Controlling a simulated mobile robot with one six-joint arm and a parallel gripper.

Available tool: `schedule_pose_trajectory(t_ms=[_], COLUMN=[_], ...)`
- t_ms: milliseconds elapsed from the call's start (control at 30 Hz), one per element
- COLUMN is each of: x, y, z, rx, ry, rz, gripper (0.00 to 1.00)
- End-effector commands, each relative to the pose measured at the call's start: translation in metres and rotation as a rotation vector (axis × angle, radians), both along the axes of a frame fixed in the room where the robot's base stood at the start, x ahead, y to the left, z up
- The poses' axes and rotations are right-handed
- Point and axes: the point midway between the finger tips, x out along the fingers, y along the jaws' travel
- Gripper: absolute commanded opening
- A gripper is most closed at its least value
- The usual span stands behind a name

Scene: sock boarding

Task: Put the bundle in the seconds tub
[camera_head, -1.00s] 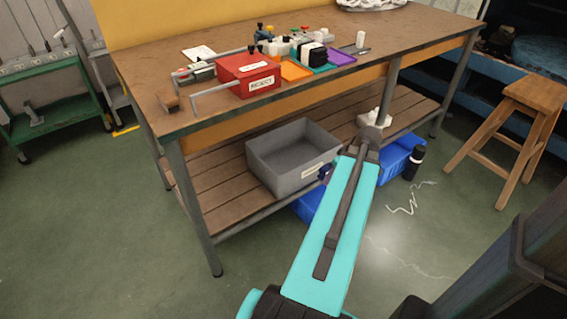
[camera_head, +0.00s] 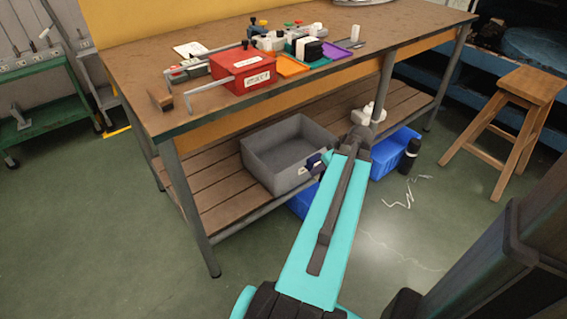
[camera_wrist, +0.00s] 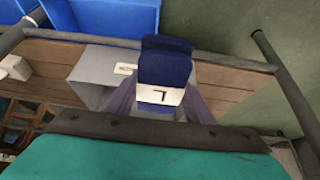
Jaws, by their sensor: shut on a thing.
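My gripper (camera_wrist: 160,108) is shut on the bundle (camera_wrist: 165,68), a folded navy bundle with a white band bearing a dark mark. In the head view the bundle (camera_head: 314,163) shows as a small dark shape at the front right of a grey tub, overlapping its label. My gripper there is mostly hidden behind my arm. The grey open-topped tub (camera_head: 272,168) stands on the bench's lower shelf, and its visible inside looks empty. In the wrist view the tub (camera_wrist: 95,72) lies behind the bundle, with a pale, unreadable label. I cannot tell whether bundle and tub touch.
The tub sits on a slatted shelf (camera_head: 230,212) under a workbench (camera_head: 135,75). Blue bins (camera_head: 385,160) stand on the floor below. A white bottle-like item (camera_head: 372,113) is on the shelf, right of the tub. A red box (camera_head: 243,69) and trays are on the benchtop.

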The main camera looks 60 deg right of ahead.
Motion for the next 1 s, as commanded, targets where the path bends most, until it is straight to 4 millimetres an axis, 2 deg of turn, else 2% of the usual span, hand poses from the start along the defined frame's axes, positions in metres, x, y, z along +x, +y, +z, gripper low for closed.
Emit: schedule_pose_trajectory(t_ms=[33, 367, 1000], x=[0.004, 0.03, 0.133], y=[-0.001, -0.011, -0.046], z=[-0.006, -0.014, -0.014], rx=[-0.007, -0.056, -0.056], ry=[-0.026, -0.168, -0.164], rz=[0.0, 0.0, 0.0], gripper=[0.19, 0.19, 0.19])
